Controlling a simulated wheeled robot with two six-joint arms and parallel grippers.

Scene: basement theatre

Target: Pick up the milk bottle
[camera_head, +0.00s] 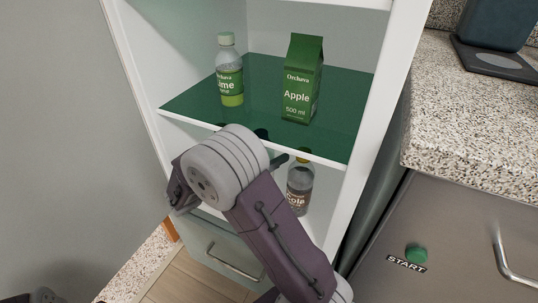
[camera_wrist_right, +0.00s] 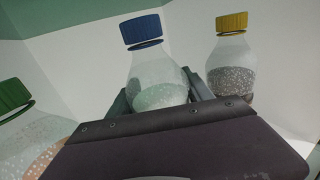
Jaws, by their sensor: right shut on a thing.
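A clear bottle with a blue cap (camera_wrist_right: 158,75) stands between the fingers of my right gripper (camera_wrist_right: 160,97) in the right wrist view. The gripper is shut on it. No label can be read on it, but it is the only bottle at the jaws, so I take it as the milk bottle. Its lower part is hidden by the gripper.
A cola bottle (camera_head: 299,190) stands on the lower shelf, close right of my arm. A yellow-capped bottle (camera_wrist_right: 232,60) and a green-capped bottle (camera_wrist_right: 22,125) flank the held one. Above, a green shelf (camera_head: 262,75) carries a lime bottle (camera_head: 229,75) and an apple carton (camera_head: 302,80).

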